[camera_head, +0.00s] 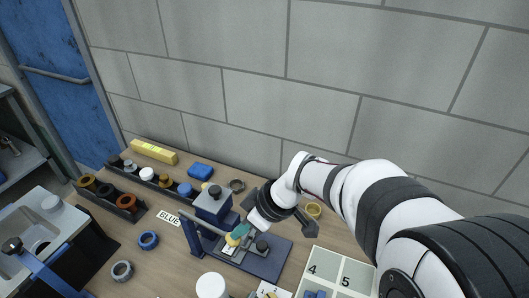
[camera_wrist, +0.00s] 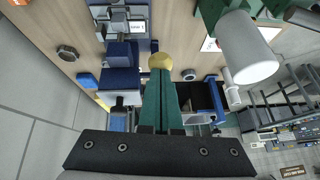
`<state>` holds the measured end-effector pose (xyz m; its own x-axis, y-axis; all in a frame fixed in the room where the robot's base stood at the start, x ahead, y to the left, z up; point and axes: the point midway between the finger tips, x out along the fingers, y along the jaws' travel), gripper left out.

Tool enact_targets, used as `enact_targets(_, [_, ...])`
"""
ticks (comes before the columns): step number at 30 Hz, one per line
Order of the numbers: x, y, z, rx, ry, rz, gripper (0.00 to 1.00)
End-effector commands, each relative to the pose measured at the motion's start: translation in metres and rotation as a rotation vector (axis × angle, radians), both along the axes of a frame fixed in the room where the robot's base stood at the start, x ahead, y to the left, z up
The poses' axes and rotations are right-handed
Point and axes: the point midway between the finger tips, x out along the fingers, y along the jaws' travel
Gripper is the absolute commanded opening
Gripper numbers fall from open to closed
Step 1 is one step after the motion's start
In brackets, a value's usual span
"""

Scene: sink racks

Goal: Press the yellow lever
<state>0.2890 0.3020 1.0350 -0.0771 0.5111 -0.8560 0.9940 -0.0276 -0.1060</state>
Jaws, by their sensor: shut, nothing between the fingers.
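The yellow lever end (camera_head: 232,241) is a rounded knob on a blue and grey fixture (camera_head: 270,262) at the middle front of the bench. It also shows in the wrist view as a yellow ball (camera_wrist: 162,61) just beyond my fingertips. My gripper (camera_head: 240,231) has teal fingers and points down at the knob from above right. In the wrist view my gripper (camera_wrist: 161,76) has its two fingers shut together and empty. The tips look to be at or very near the knob; I cannot tell whether they touch. The lever's shaft is mostly hidden.
A blue box with a black knob (camera_head: 212,203) stands behind the lever. A "BLUE" label (camera_head: 169,218), blue ring (camera_head: 148,239) and grey ring (camera_head: 122,271) lie left. A white cylinder (camera_head: 211,287) is in front. A numbered tray (camera_head: 340,254) is right. The wall is behind.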

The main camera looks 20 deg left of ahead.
Motion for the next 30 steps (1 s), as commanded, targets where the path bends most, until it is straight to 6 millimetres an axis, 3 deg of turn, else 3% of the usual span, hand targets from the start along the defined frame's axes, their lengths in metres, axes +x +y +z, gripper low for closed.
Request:
enact_targets(12, [0.000, -0.002, -0.021, -0.002, 0.001, 0.001, 0.00])
enact_targets(26, [0.000, -0.003, -0.024, -0.005, 0.002, 0.002, 0.00])
enact_targets(30, [0.001, -0.003, -0.015, -0.003, 0.000, 0.001, 0.00])
